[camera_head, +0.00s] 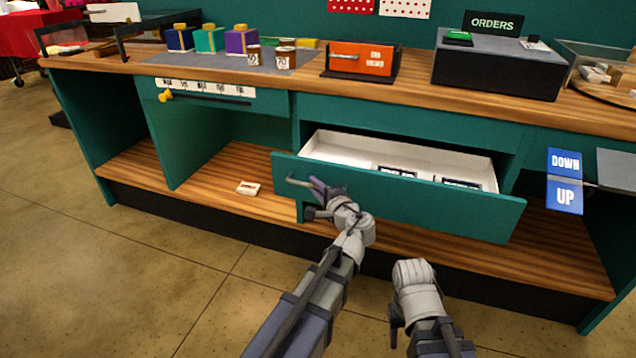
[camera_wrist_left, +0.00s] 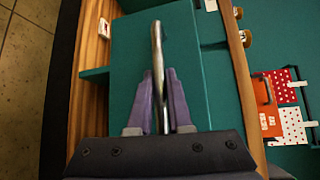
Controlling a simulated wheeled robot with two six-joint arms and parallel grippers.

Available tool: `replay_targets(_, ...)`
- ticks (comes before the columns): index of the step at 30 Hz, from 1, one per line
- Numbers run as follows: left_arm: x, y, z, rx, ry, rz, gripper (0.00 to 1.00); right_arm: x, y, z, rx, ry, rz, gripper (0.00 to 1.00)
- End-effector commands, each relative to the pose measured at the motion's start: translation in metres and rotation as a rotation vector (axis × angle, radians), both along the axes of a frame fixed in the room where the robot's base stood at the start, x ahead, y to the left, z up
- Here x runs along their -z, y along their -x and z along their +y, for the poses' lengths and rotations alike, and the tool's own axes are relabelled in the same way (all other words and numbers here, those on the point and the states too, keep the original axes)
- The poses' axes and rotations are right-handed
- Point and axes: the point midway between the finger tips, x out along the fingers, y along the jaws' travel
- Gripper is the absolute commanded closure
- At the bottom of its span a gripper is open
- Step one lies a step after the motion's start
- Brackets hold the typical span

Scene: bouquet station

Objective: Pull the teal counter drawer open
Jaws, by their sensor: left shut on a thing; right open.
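The teal counter drawer (camera_head: 400,198) stands pulled out from the counter, with its white inside showing and a few dark, pale-marked items in it. My left gripper (camera_head: 318,187) is at the left part of its front, shut on the grey bar handle (camera_head: 298,183). In the left wrist view the handle (camera_wrist_left: 157,45) runs between the purple fingers of the left gripper (camera_wrist_left: 160,98), with the teal front behind. My right gripper (camera_head: 394,325) is low in front of the drawer, apart from it and open; its fingers are mostly hidden.
The wooden countertop (camera_head: 410,92) carries gift boxes (camera_head: 209,40), cups (camera_head: 284,57), an orange box (camera_head: 362,58) and an orders stand (camera_head: 495,66). A blue DOWN/UP sign (camera_head: 565,182) is at the right. A small pale box (camera_head: 248,188) lies on the lower shelf. Floor at the left is clear.

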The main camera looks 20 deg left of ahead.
Motion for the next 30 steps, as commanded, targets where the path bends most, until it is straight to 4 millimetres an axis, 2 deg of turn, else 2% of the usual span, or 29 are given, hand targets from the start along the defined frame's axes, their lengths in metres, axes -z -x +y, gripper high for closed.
replay_targets(6,0.0,-0.001,-0.001,0.001,0.0,0.0,1.0,0.0,0.0,0.0,0.0,0.0,0.0,0.5)
replay_targets(7,0.0,-0.001,-0.001,0.001,0.0,0.0,0.79,0.0,0.0,0.0,0.0,0.0,0.0,0.5)
replay_targets(14,0.0,-0.001,0.0,0.001,0.0,0.0,0.53,0.0,0.0,0.0,0.0,0.0,0.0,0.5)
replay_targets(23,-0.001,0.002,-0.003,0.001,0.0,0.0,0.53,-0.001,0.0,0.0,0.0,0.0,0.0,0.5)
replay_targets(30,-0.007,0.028,-0.027,0.003,0.0,0.001,0.53,-0.007,0.0,0.0,0.001,0.001,0.0,0.5)
